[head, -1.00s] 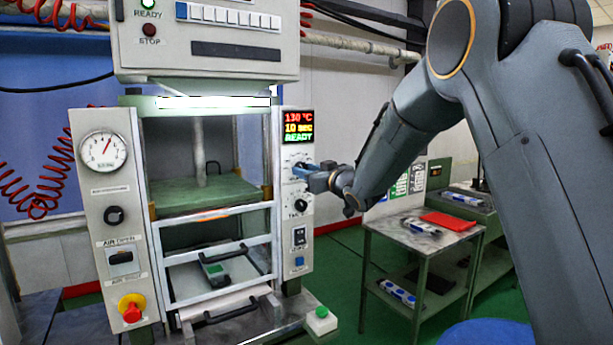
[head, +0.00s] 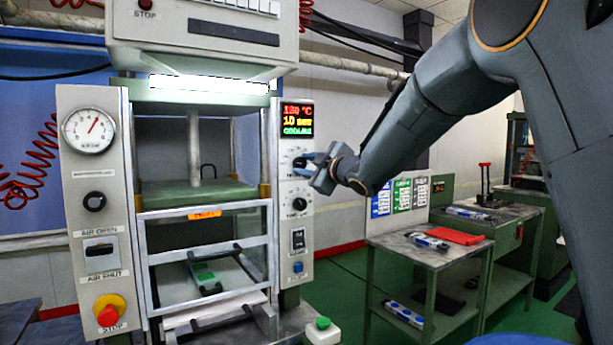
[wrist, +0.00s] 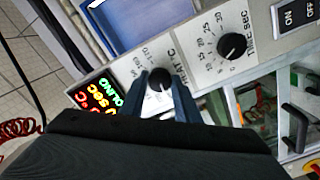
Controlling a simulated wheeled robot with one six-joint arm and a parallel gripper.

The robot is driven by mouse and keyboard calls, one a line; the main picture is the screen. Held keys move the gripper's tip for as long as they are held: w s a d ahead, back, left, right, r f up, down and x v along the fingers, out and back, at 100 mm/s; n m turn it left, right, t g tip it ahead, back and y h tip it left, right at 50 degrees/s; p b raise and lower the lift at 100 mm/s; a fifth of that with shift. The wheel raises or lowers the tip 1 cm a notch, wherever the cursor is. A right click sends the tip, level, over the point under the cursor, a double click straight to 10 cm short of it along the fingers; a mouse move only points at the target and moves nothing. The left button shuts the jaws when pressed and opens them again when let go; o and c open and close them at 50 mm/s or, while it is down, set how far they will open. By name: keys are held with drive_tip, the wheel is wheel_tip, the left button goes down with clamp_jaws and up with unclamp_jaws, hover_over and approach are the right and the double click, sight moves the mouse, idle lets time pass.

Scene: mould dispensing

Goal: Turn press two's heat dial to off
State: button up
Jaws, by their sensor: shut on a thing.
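The press (head: 205,190) stands in front of me in the head view, with a control panel (head: 296,245) on its right post. The heat dial (wrist: 160,79) is a round black knob marked in °C in the wrist view. My gripper (head: 302,162) is at that dial, its blue fingers (wrist: 166,92) shut on either side of the knob. In the head view the dial is mostly hidden by the fingers. The display (head: 297,119) above it shows 130 °C in red, a yellow 10 and a green word that reads "COOLING" in the wrist view.
The black time dial (head: 299,204) sits just below the heat dial. A black switch (head: 298,239), a blue button (head: 297,267) and a green-topped button box (head: 322,331) are lower. A side table (head: 405,243) stands right. A red stop knob (head: 108,315) is at lower left.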

drive_tip(key=shift+r+n+b, duration=0.1)
drive_tip(key=shift+n+b, duration=0.45)
drive_tip(key=shift+n, duration=0.15)
drive_tip(key=o, duration=1)
drive_tip(key=shift+o, duration=0.2)
drive_tip(key=b+v, duration=0.1)
drive_tip(key=v, duration=0.6)
drive_tip(key=shift+s+d, duration=0.25)
